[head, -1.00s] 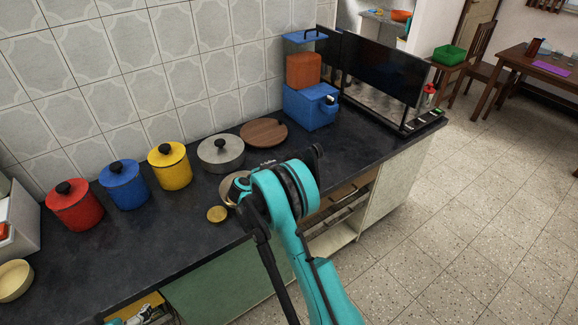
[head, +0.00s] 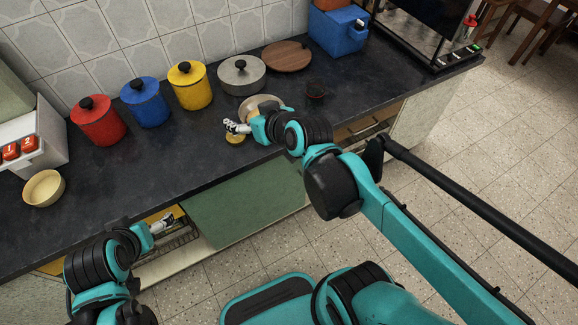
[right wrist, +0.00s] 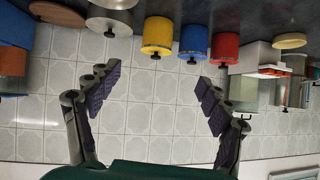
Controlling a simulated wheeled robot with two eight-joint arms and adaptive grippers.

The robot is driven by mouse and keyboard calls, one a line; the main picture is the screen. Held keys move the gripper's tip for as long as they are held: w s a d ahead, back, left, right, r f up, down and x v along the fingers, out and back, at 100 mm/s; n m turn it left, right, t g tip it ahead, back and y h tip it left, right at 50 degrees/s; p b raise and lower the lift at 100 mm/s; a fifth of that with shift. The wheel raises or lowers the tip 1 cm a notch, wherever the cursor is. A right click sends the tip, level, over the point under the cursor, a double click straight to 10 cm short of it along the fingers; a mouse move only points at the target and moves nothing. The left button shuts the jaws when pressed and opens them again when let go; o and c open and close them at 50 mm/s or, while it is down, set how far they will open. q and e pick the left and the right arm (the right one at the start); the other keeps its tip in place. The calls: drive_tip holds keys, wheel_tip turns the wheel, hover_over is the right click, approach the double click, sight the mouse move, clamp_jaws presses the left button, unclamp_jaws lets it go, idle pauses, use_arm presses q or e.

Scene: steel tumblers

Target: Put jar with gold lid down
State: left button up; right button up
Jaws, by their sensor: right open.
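The gold lid of a jar (head: 235,139) shows on the dark counter near its front edge in the head view. The jar's body is hidden or too small to make out. My right gripper (head: 231,126) is just above and behind the lid in the picture, open and with nothing seen between its fingers. The right wrist view shows its two fingers (right wrist: 158,85) spread wide, with only wall tiles between them; the jar is not in that view. My left gripper (head: 164,222) is low at an open drawer below the counter; whether its fingers are open is unclear.
Red (head: 98,121), blue (head: 146,103) and yellow (head: 190,86) canisters, a grey pot (head: 241,75) and a wooden board (head: 287,56) line the back. Counter left of the lid is clear.

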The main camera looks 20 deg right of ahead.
drive_tip(key=s+d+f+m+g+h, duration=0.1)
drive_tip(key=s+d+f+g, duration=0.3)
drive_tip(key=s+f, duration=0.4)
drive_tip(key=s+h, duration=0.1)
drive_tip(key=s, duration=0.4)
drive_tip(key=shift+d+f+h, duration=0.3)
drive_tip(key=shift+f, duration=0.1)
